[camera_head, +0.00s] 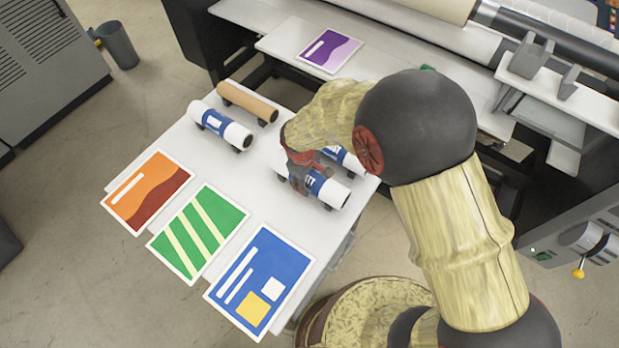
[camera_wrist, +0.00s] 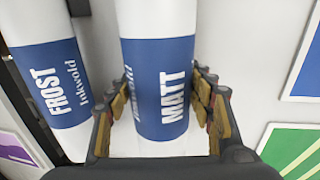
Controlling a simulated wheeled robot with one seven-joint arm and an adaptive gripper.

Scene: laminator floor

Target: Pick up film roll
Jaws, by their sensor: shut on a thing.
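A white film roll with a blue label (camera_head: 328,190) lies near the right side of the white table. Its label reads MATT in the wrist view (camera_wrist: 160,62). My gripper (camera_head: 299,176) is over this roll from above and shut on it, with one finger on each side in the wrist view (camera_wrist: 165,95). Whether the roll is clear of its small dark supports, I cannot tell. A second roll, labelled FROST (camera_wrist: 50,85), lies beside it; in the head view it is partly hidden behind my gripper (camera_head: 347,160).
Another blue-labelled white roll (camera_head: 220,125) and a brown roll (camera_head: 247,102) lie at the table's far left. Orange (camera_head: 148,192), green (camera_head: 198,232) and blue (camera_head: 260,282) printed sheets lie along the near edge. The laminator (camera_head: 400,45) stands behind, with a purple sheet (camera_head: 330,50) on its shelf.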

